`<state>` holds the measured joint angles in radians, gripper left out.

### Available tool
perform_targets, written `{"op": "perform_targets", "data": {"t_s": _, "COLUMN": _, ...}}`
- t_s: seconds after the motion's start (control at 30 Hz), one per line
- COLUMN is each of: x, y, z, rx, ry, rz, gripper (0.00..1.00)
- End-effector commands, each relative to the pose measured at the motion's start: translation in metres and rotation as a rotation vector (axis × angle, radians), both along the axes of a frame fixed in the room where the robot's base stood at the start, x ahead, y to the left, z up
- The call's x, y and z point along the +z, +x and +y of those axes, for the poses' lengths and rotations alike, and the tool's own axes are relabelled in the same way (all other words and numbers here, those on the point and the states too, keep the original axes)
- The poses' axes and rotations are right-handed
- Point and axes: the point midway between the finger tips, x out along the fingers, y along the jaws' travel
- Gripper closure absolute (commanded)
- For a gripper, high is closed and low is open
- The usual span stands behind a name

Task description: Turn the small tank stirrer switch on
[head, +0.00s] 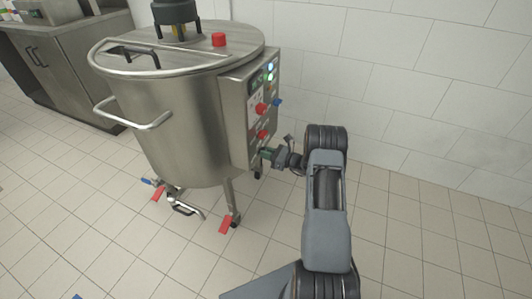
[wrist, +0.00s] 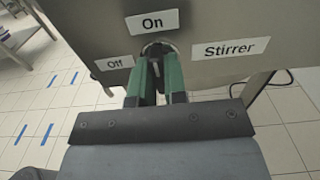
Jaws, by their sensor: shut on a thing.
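The small tank (head: 180,115) is a steel vessel on legs, with a control box (head: 240,120) on its right side. In the wrist view the stirrer switch (wrist: 157,48) sits on the box's lower face, below an "On" label (wrist: 152,24), right of an "Off" label (wrist: 114,63) and left of a "Stirrer" label (wrist: 231,48). My gripper (wrist: 158,62) has its green fingers shut on the switch, hiding most of it, so its setting cannot be told. In the head view my gripper (head: 266,154) is at the box's lower end.
Red knobs (head: 262,108) and lit green lamps (head: 270,70) are higher on the control box. A tank leg (head: 231,200) stands below it. A steel cabinet (head: 70,65) is at the back left. The tiled floor (head: 420,230) to the right is clear.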

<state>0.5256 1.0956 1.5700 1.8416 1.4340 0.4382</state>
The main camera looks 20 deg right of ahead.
Motion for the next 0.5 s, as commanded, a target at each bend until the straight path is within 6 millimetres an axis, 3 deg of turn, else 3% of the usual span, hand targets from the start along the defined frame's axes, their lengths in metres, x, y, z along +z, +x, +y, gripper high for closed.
{"op": "perform_targets", "data": {"t_s": 0.5, "x": -0.0008, "y": -0.0004, "z": -0.0002, "rx": -0.001, "ry": 0.028, "rz": 0.027, "gripper": 1.0}}
